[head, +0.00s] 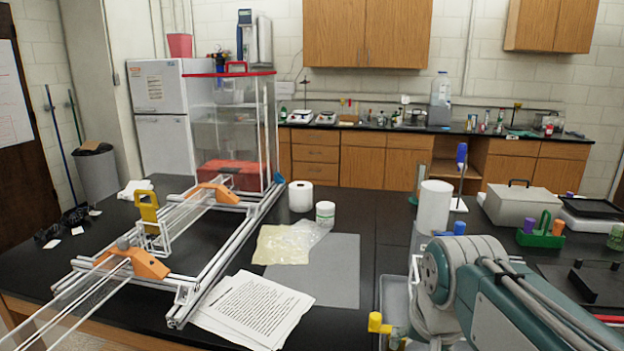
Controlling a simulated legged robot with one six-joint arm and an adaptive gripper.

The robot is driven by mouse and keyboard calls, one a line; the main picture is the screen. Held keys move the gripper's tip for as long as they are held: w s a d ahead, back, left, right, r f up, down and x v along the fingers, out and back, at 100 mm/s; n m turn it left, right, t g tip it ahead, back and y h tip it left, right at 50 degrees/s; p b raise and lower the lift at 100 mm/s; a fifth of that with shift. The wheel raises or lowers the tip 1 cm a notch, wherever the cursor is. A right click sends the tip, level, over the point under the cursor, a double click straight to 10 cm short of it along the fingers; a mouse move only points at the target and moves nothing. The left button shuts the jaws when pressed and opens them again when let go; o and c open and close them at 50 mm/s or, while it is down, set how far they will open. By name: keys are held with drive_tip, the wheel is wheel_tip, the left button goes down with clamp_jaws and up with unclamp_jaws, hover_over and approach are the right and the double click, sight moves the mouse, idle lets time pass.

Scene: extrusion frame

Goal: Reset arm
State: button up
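My arm (530,300) shows at the lower right, with a rounded grey and teal joint and links running out past the bottom right corner. My gripper cannot be seen; no fingertips show in the head view. The extrusion frame (235,258) lies on the black bench at the left, with silver rails, clear panels and orange brackets. A yellow handled part (149,208) stands upright on it. My visible arm is to the right of the frame and apart from it in the picture.
Near my arm are a grey tray (393,294), a paper roll (434,207), a green caddy (541,232) and a grey box (520,203). Printed sheets (252,310) lie at the front middle. A grey mat (335,268) is partly clear. A clear tank (240,130) stands behind.

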drive_tip(key=s+f+n+t, duration=0.1)
drive_tip(key=s+f+n, duration=0.2)
drive_tip(key=s, duration=0.6)
drive_tip(key=shift+d+f+n+t, duration=0.15)
drive_tip(key=shift+f+n+t, duration=0.2)
drive_tip(key=shift+f, duration=0.55)
